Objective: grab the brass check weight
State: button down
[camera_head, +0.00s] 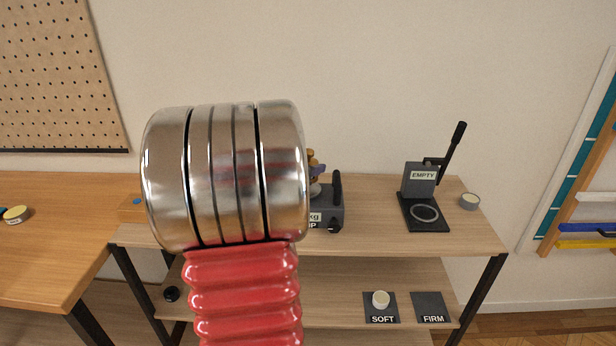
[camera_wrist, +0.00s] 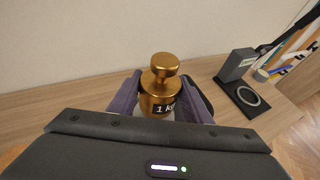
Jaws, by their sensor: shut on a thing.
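The brass check weight (camera_wrist: 160,88), marked "1 kg", stands upright between the two purple fingers of my gripper (camera_wrist: 162,101) in the wrist view. The fingers are closed on its sides. A pale surface shows just below the weight; I cannot tell whether the weight touches it. In the head view my own arm hides most of this spot. Only a sliver of the brass weight (camera_head: 312,157) and a bit of purple finger show past the arm's right edge, above a dark grey device (camera_head: 328,208) with a partly hidden "kg" label.
A dark press (camera_head: 424,195) labelled "EMPTY", with a raised lever, stands right on the wooden shelf top (camera_head: 375,230). A small round tin (camera_head: 470,201) is beside it. Below are pads marked "SOFT" (camera_head: 382,319) and "FIRM" (camera_head: 432,306). A wall stands close behind.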

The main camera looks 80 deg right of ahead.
jog(key=shift+r, duration=3.15)
